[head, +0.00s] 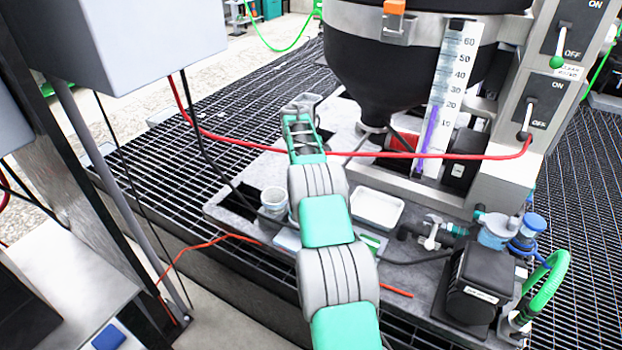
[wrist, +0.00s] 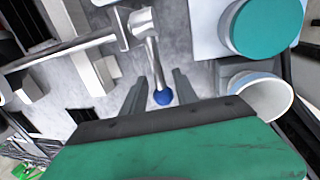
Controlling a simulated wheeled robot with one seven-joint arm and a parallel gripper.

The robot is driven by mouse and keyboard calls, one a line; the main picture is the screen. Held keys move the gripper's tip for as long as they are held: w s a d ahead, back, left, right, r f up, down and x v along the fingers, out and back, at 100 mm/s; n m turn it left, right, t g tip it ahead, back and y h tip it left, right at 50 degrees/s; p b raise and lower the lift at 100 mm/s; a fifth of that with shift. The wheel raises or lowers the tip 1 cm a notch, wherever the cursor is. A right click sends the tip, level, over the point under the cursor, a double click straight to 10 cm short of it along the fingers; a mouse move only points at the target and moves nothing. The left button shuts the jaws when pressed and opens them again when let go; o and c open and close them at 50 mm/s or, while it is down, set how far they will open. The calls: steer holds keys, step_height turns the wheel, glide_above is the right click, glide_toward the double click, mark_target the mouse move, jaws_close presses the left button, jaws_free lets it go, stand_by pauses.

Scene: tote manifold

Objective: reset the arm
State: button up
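My arm reaches forward from the bottom of the head view, with teal and grey links. My gripper (head: 302,110) is at its far end, low over the grey platform and left of the black hopper. In the wrist view my gripper (wrist: 160,84) has its two dark fingers apart. A metal lever (wrist: 153,62) with a blue ball knob (wrist: 162,97) shows in the gap between them. I see space on both sides of the knob, and cannot tell its exact depth relative to the fingers.
The black hopper (head: 372,75) with a level gauge stands right of my gripper. A white cup (head: 274,200) and white tray (head: 377,208) flank my arm. A teal-topped container (wrist: 267,24) shows in the wrist view.

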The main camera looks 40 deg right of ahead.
steer(key=v, duration=0.4)
steer(key=shift+a+r, duration=0.1)
steer(key=shift+w+r, duration=0.1)
steer(key=s+a+r+m+p, duration=0.1)
steer(key=s+a+r, duration=0.2)
steer(key=a+r, duration=0.25)
steer(key=s+a+r+t+p, duration=0.1)
steer(key=s+a+r, duration=0.1)
steer(key=a+r, duration=0.35)
steer(key=s+a+r+m+p, duration=0.1)
steer(key=s+a+r, duration=0.2)
steer(key=a+r, duration=0.25)
steer(key=s+a+f+m+y+p, duration=0.1)
steer(key=s+a, duration=0.8)
steer(key=s, duration=0.2)
steer(key=s+a+f+m+t+y+p, duration=0.1)
steer(key=s+a+p, duration=0.1)
steer(key=s+a, duration=0.7)
steer(key=s, duration=0.3)
steer(key=shift+s+m, duration=0.2)
steer(key=shift+m, duration=0.2)
